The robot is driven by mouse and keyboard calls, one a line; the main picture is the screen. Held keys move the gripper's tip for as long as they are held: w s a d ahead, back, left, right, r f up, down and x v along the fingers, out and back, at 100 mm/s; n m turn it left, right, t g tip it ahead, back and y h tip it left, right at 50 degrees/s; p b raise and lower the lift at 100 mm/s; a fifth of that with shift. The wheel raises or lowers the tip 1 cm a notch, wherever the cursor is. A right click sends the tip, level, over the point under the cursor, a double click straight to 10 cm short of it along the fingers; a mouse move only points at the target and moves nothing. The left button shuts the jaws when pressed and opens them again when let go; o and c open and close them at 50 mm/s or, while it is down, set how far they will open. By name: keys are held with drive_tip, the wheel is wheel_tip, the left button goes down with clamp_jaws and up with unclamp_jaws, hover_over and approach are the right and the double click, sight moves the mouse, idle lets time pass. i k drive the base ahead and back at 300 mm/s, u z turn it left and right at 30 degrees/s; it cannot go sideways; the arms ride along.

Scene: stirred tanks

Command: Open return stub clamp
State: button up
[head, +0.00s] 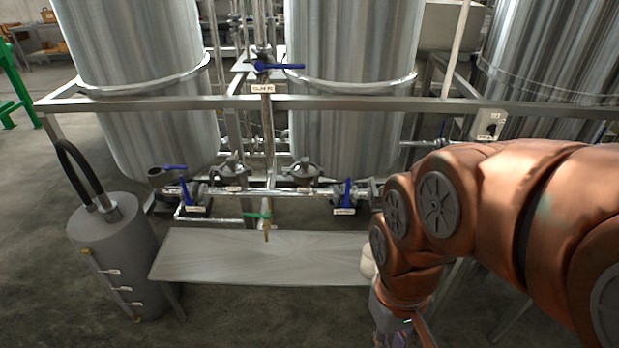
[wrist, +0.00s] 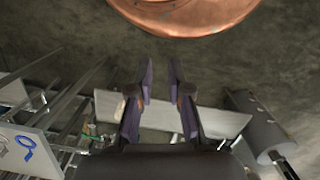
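I cannot pick out the return stub clamp for certain. A short pipe stub (head: 160,176) with a blue lever (head: 175,168) sits at the left end of the low pipe run, below the left tank. My gripper (head: 400,337) hangs at the bottom edge of the head view, right of the bench and well away from the pipes. In the wrist view my gripper (wrist: 161,70) is open, with nothing between its fingers.
A low steel bench (head: 265,255) stands before the pipes; it also shows in the wrist view (wrist: 165,118). A grey cylinder (head: 113,250) with black hoses stands left. A steel rail (head: 330,103) crosses before the tanks. A green-handled tap (head: 262,215) hangs over the bench. Front floor is clear.

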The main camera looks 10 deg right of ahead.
sight(312, 179)
drive_tip(key=z, duration=0.05)
drive_tip(key=k, duration=0.5)
drive_tip(key=z, duration=0.7)
drive_tip(key=i, duration=0.85)
drive_tip(key=u, duration=1.65)
